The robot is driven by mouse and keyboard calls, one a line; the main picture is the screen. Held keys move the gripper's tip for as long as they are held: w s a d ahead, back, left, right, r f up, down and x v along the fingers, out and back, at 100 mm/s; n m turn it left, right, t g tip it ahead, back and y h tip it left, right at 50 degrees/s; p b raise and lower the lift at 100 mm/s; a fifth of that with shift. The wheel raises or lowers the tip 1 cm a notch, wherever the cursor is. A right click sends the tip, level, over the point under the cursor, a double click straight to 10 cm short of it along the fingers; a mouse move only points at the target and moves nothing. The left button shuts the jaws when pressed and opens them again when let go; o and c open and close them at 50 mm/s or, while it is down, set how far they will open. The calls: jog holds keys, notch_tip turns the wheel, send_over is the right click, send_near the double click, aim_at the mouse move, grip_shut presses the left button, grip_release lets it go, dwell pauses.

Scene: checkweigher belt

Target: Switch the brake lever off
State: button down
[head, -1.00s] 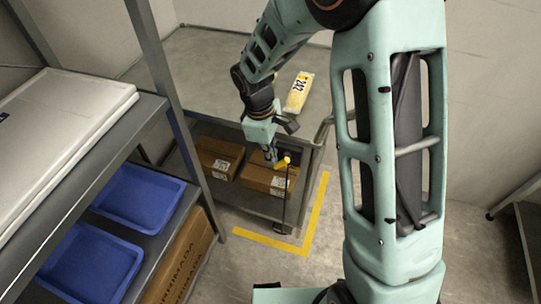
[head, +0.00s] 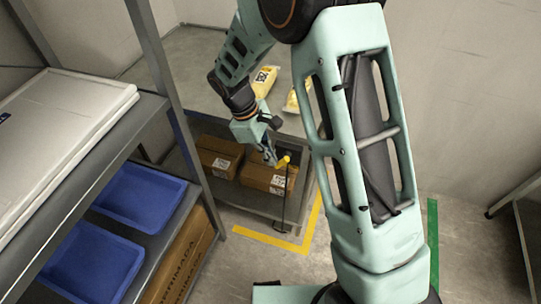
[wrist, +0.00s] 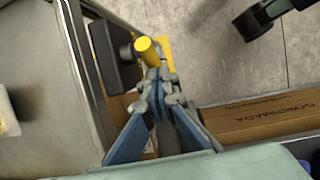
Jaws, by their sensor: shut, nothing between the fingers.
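The cart (head: 200,60) carries yellow packets (head: 264,80) on top and cardboard boxes (head: 264,178) below. A shelf (head: 150,110) with blue trays (head: 138,195) stands at the left. Yellow floor tape (head: 275,241) lies beside the cart.

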jog(key=shift+s+d+f+g+h+p, duration=0.1)
jog(key=shift+d+f+g+h+p, duration=0.15)
jog(key=shift+f+h, duration=0.4)
jog(key=shift+s+d+f+g+h+p, duration=0.1)
jog(key=shift+d+f+g+h+p, duration=0.2)
jog(key=shift+h, duration=0.6)
jog(key=shift+d+f+g+h+p, duration=0.1)
jog(key=shift+f+g+h, duration=0.05)
jog(key=shift+f+h, duration=0.5)
notch_tip(320, 180, up, 10)
dwell(0.8)
